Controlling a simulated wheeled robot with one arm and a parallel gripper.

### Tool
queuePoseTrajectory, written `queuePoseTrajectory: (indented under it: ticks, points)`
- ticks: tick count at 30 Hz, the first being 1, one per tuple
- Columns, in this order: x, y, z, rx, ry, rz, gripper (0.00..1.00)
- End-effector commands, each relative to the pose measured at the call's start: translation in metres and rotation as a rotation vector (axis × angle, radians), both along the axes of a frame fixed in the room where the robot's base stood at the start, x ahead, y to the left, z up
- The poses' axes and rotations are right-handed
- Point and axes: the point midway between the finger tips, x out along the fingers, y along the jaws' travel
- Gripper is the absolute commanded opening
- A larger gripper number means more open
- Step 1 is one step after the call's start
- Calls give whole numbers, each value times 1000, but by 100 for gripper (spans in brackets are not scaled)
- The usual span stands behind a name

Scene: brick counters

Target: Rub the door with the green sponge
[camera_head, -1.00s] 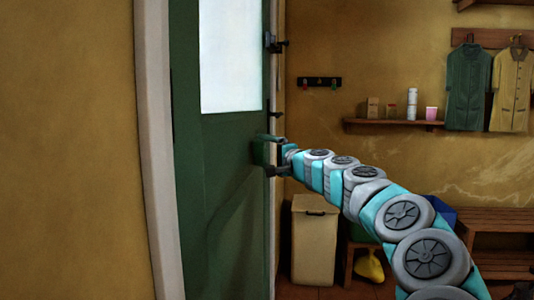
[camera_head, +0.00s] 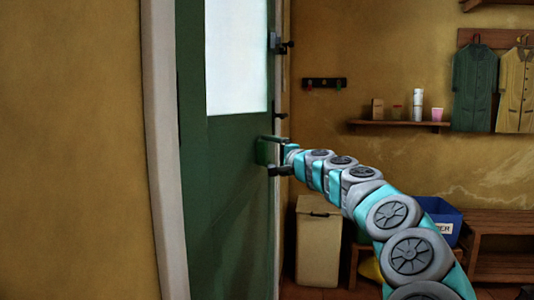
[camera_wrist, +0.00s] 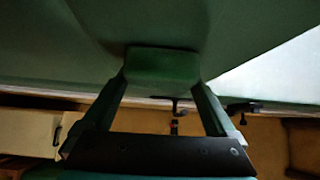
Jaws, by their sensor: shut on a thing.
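The green door (camera_head: 228,180) stands at the left of the head view, with a pale window panel in its upper part. My gripper (camera_head: 272,155) is at the door's right side, below the window. In the wrist view my gripper (camera_wrist: 163,85) is shut on the green sponge (camera_wrist: 162,68), which sits between the two fingers. The sponge's far face is against or very close to the door's green surface (camera_wrist: 230,25); contact cannot be told for sure. In the head view the sponge (camera_head: 262,151) shows as a small dark green block in front of the door.
A lidded beige bin (camera_head: 319,242) stands right of the door, under my arm. A blue box (camera_head: 440,213) and wooden bench (camera_head: 495,228) are farther right. A wall shelf (camera_head: 400,124) holds cups, and two coats (camera_head: 475,88) hang beside it. Dark latch hardware (camera_head: 278,43) sticks out at the door's edge.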

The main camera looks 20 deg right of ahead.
Motion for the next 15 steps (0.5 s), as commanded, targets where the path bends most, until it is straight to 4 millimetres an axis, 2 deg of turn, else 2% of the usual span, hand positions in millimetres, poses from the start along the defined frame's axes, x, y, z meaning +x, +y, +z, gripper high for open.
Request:
queuePoseTrajectory:
  ticks: [4,15]
  points:
    - [10,-6,-1,-1,3,2,40]
    - [23,-15,1,0,1,-1,40]
